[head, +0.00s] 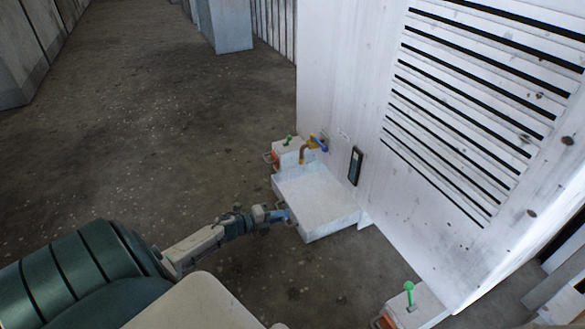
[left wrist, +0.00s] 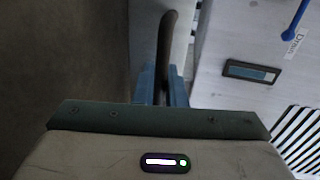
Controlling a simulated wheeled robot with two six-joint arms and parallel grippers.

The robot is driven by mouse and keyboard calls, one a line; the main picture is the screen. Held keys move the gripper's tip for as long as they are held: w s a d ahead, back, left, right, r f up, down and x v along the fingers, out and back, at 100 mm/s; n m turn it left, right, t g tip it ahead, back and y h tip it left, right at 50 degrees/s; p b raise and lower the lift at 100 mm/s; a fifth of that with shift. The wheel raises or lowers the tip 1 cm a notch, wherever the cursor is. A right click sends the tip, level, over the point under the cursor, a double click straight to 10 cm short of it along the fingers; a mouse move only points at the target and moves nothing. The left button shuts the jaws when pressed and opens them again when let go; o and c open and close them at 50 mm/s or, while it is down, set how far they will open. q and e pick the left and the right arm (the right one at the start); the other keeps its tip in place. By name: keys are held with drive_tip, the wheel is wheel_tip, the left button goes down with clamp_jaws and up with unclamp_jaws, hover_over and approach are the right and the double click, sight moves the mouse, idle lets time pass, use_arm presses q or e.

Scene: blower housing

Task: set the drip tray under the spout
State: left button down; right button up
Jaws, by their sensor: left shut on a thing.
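The drip tray (head: 322,190) is a shallow white box beside the foot of the white housing (head: 345,70). My left gripper (head: 286,215) is shut on the tray's handle on its near left side. In the left wrist view its blue jaws (left wrist: 161,86) close around the dark handle bar (left wrist: 167,45). The copper spout (head: 303,154), with a yellow valve and blue lever, comes from the housing above the tray's far end. The gap between spout and tray cannot be judged. The lever (left wrist: 296,18) and a "Drain" label also show in the left wrist view. My right gripper is out of view.
A block with a green knob (head: 289,148) stands at the tray's far end; another block (head: 418,304) is at the lower right. A dark display panel (head: 355,166) is on the housing. Open concrete floor (head: 150,130) lies to the left.

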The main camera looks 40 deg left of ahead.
use_arm(q)
drive_tip(key=shift+s, duration=0.25)
drive_tip(key=c, duration=1.9)
unclamp_jaws()
drive_tip(key=shift+s+a+r+p, duration=0.15)
drive_tip(key=shift+s+a+p, duration=0.15)
drive_tip(key=shift+s, duration=0.1)
drive_tip(key=p+v, duration=0.4)
drive_tip(key=v, duration=0.4)
drive_tip(key=shift+s+a+r, duration=0.1)
drive_tip(key=shift+s+r, duration=0.05)
drive_tip(key=shift+s, duration=0.2)
drive_tip(key=shift+s+a, duration=0.15)
drive_tip(key=shift+s, duration=0.35)
